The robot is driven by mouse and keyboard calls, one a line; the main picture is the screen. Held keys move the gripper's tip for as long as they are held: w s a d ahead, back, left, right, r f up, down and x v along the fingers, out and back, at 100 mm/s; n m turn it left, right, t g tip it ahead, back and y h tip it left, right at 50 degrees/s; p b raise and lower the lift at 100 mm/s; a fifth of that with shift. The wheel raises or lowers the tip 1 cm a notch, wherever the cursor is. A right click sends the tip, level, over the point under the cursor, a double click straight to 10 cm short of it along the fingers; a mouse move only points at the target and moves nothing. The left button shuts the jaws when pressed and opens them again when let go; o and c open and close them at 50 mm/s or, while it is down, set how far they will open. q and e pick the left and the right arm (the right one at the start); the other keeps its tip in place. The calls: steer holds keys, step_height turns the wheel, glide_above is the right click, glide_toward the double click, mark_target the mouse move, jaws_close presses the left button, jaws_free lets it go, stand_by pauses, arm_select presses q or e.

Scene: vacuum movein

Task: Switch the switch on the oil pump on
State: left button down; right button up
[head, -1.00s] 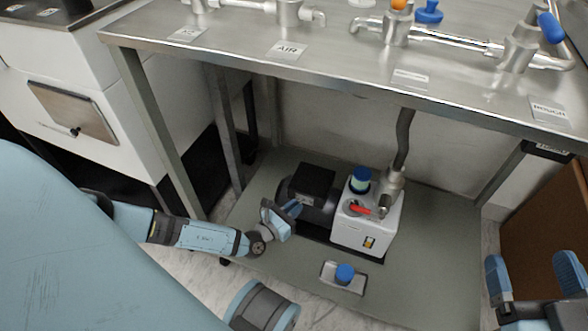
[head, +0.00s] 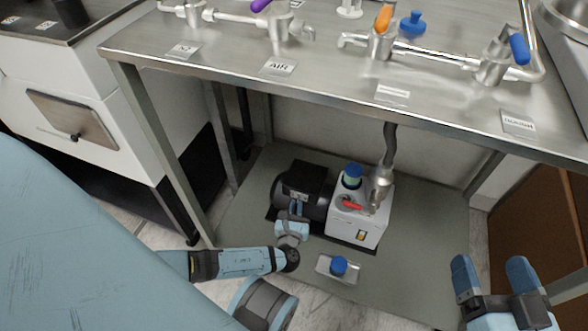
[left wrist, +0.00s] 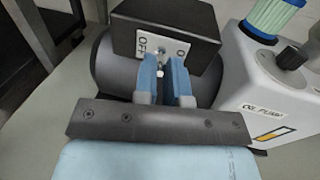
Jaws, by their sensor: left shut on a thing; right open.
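The oil pump (head: 360,215) stands on the lower shelf, a white box joined to a black motor with a black switch box (head: 303,180) on top. In the left wrist view the switch box (left wrist: 170,25) has a white plate marked OFF on the left, with a partly hidden label on the right. The small metal switch (left wrist: 161,50) sticks out of this plate. My left gripper (head: 297,208) is at the front of the switch box, its blue fingers (left wrist: 162,72) shut on the switch. The switch's exact position is unclear. My right gripper (head: 495,275) is open and empty.
A steel table top (head: 330,65) with valves and taps overhangs the pump. A grey hose (head: 390,145) runs up from the pump to it. A small tray with a blue-capped item (head: 338,266) lies in front. A table leg (head: 165,150) stands left of the pump.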

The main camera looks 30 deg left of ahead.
arm_select(q)
steer(key=shift+d+n+y, duration=0.1)
steer(key=shift+n+y, duration=0.2)
steer(key=shift+y, duration=0.1)
arm_select(e)
steer(key=shift+s+f, duration=0.15)
steer(key=shift+f, duration=0.05)
arm_select(q)
steer(key=c, duration=1.2)
jaws_free()
arm_select(e)
steer(key=shift+r, duration=0.1)
